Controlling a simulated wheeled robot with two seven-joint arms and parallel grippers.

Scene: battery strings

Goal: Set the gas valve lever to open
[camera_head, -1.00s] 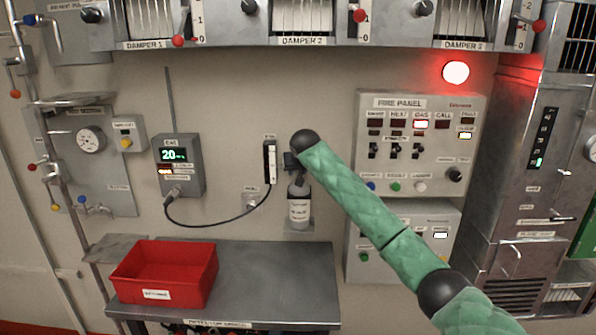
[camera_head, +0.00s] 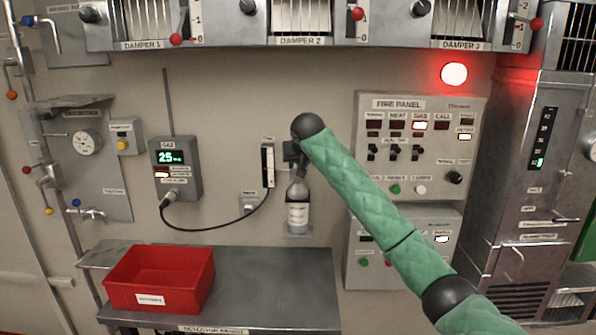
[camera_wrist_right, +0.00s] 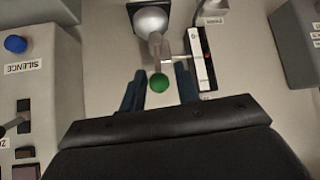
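The gas bottle (camera_head: 298,215) stands upright on a wall bracket in the head view, below my right gripper. In the right wrist view its pale rounded body (camera_wrist_right: 150,22) is at the top, with a metal fitting (camera_wrist_right: 160,52) at its neck. A round green piece (camera_wrist_right: 158,83) shows between the fingers of my right gripper (camera_wrist_right: 160,90). The two dark blue fingers stand apart. In the head view my right gripper (camera_head: 292,153) is mostly hidden by its arm. I cannot tell the valve lever clearly from the fitting, nor its setting. My left gripper is not in view.
A white flow tube (camera_head: 267,165) is close left of the bottle. A gas detector (camera_head: 175,168) reads about 25, its cable (camera_head: 225,228) hanging nearby. The fire panel (camera_head: 450,115) is at right, under a lit red lamp (camera_head: 453,74). A red bin (camera_head: 160,279) sits on the bench (camera_head: 275,285).

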